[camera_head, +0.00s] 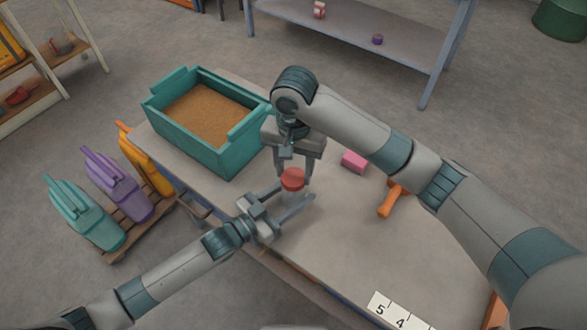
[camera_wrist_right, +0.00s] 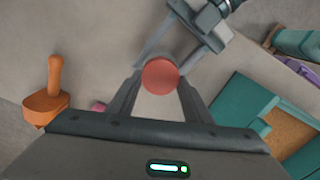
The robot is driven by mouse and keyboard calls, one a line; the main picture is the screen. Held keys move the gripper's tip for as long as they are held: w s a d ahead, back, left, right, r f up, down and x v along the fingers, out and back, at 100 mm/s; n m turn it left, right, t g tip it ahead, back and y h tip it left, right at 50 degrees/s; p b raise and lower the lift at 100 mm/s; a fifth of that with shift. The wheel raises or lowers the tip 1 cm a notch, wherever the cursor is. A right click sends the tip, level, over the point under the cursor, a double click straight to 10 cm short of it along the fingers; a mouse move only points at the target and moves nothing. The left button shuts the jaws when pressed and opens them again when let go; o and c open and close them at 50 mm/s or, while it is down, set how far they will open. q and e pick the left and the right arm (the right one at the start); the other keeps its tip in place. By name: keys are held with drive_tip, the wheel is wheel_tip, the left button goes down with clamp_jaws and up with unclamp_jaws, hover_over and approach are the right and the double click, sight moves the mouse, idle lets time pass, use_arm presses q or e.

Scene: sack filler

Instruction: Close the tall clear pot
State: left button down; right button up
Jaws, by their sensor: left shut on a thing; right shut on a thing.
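The tall clear pot (camera_head: 293,195) stands on the table, faint and mostly hidden between my left gripper's fingers. My left gripper (camera_head: 296,199) comes in low from the left and is shut on the pot; it also shows in the right wrist view (camera_wrist_right: 172,48). A round red lid (camera_head: 292,179) is at the top of the pot, and the right wrist view shows it from above (camera_wrist_right: 160,76). My right gripper (camera_head: 293,174) points down from above, shut on the red lid. I cannot tell whether the lid is seated on the rim or slightly above it.
A teal bin (camera_head: 225,152) of brown grain stands at the table's back left. A number card (camera_head: 398,311) is at the front. Teal, purple and orange sacks stand on a pallet (camera_head: 150,222) left.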

drive_tip(key=o, duration=1)
drive_tip(key=shift+r, duration=2.25)
drive_tip(key=shift+c, duration=0.4)
